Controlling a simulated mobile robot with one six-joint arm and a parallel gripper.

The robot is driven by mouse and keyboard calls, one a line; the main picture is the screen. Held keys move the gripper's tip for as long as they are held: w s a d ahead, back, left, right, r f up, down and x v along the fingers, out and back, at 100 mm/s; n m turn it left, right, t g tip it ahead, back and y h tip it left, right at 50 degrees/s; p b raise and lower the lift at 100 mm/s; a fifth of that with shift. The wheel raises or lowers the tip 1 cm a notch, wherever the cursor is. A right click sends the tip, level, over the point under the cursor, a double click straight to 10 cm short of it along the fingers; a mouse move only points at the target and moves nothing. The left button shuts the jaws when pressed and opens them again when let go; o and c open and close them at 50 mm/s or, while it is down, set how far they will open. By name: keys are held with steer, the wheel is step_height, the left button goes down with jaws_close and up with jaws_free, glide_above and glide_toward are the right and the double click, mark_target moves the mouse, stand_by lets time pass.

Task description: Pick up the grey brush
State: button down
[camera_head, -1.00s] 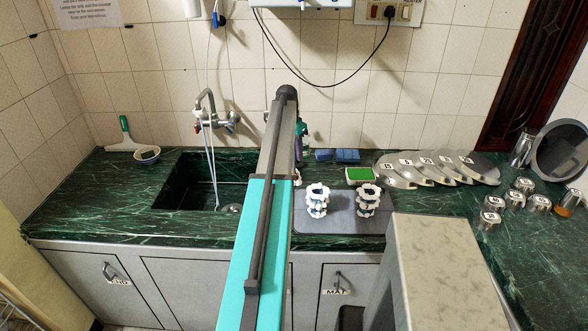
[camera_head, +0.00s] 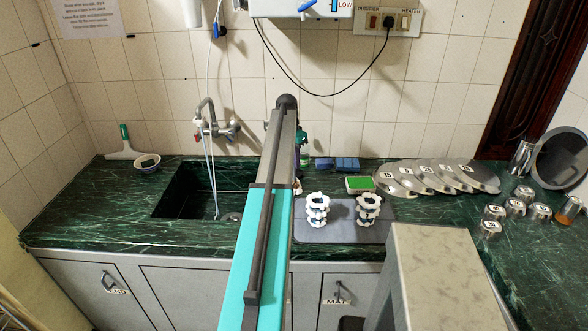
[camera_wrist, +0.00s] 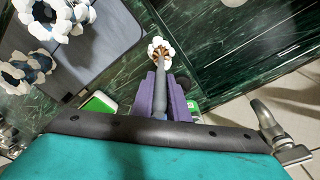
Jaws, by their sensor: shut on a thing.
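In the wrist view my gripper (camera_wrist: 161,88) shows as two purple fingers. They are closed around the grey handle of the grey brush (camera_wrist: 160,72). The brush's round white and brown head (camera_wrist: 158,50) points away from the camera, over the strip of counter between the grey mat and the sink. I cannot tell how far the head is above the counter. In the head view my arm hides most of the gripper and the brush.
The sink (camera_head: 182,195) is left of my arm. Right of it, white ring stands (camera_head: 317,207) rest on a grey mat (camera_head: 343,228), near a green sponge (camera_head: 360,184). Round lids (camera_head: 430,177) and metal cups (camera_head: 515,207) stand further right. A tap (camera_head: 208,115) is behind the sink.

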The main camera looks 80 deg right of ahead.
steer(key=shift+r, duration=0.15)
steer(key=shift+r+b, duration=1.5)
steer(key=shift+r, duration=3.35)
